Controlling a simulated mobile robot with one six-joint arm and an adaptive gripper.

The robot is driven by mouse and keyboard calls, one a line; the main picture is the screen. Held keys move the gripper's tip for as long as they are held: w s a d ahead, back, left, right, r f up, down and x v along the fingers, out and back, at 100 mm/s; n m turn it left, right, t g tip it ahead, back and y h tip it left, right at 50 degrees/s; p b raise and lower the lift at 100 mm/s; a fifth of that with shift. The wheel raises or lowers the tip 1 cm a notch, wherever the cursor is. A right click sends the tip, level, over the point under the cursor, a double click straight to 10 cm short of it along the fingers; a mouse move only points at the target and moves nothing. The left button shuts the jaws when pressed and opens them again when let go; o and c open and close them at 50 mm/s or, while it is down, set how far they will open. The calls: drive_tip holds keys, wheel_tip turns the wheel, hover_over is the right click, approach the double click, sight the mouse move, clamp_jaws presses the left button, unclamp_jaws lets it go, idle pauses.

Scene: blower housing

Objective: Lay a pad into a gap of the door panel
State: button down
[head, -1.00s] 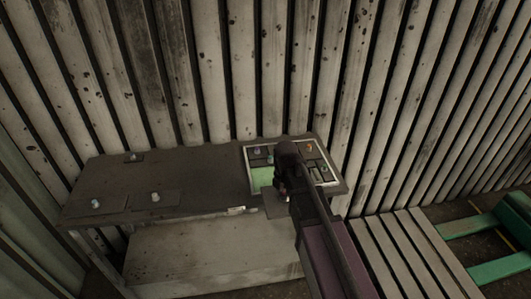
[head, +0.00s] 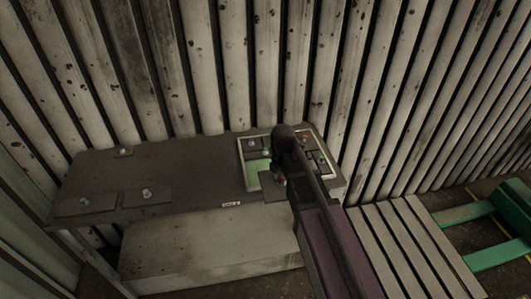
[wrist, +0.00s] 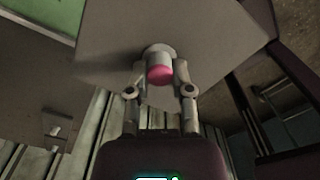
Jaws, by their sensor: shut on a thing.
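The door panel (head: 242,162) lies at the right end of the bench top, a light-edged frame with several dark pads with coloured knobs in it. A bare green area (head: 257,171) shows at its left; green also shows at the top left of the wrist view (wrist: 45,17). My gripper (wrist: 160,82) is shut on the knob, pink-ended, of a flat grey pad (wrist: 215,35). In the head view the held pad (head: 271,190) is at the panel's front edge, beside the green area. Whether it touches the panel cannot be told. My arm hides part of the panel.
Three loose pads with pale knobs lie on the bench's left part: front left (head: 85,204), front middle (head: 146,197) and back (head: 122,153). A small white label (head: 231,205) is on the bench's front edge. The bench middle is clear. A ribbed wall stands behind.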

drive_tip(key=w+a+f+b, duration=0.1)
drive_tip(key=w+a, duration=0.2)
drive_tip(key=w, duration=0.4)
drive_tip(key=w+a+f+b, duration=0.1)
drive_tip(key=w+a, duration=0.3)
drive_tip(key=w, duration=0.4)
drive_tip(key=shift+f, duration=0.1)
drive_tip(key=shift+f+b, duration=2.35)
drive_tip(key=shift+b, duration=0.05)
